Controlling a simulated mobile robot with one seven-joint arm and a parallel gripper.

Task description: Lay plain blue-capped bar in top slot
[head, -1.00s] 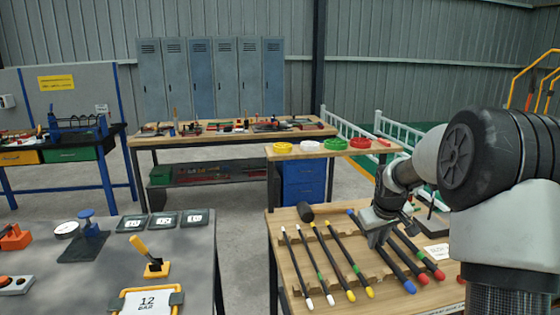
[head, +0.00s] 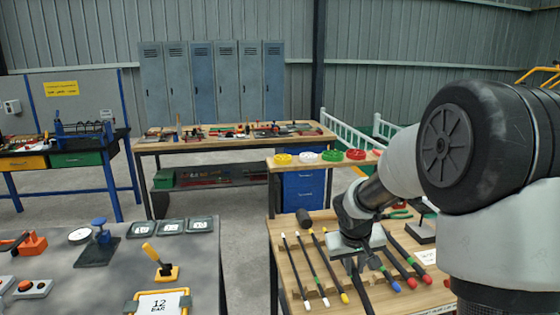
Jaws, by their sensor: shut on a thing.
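My gripper (head: 352,264) is above the wooden rack table (head: 284,262), shut on a dark bar (head: 364,295). The held bar runs down toward the bottom edge of the head view, where its near end is cut off. Its cap does not show, and its far end is hidden behind my gripper. On the right, a bar with a blue cap (head: 396,287) and a green band lies on the rack. It is separate from the held bar. I cannot make out the top slot; my arm and gripper cover part of the rack.
White-capped bars (head: 308,304) and a yellow-capped bar (head: 344,297) lie on the left of the rack, red-capped bars (head: 427,279) on the right. A black mallet head (head: 304,217) lies at the back left. A grey bench (head: 110,275) stands left, across an open floor gap.

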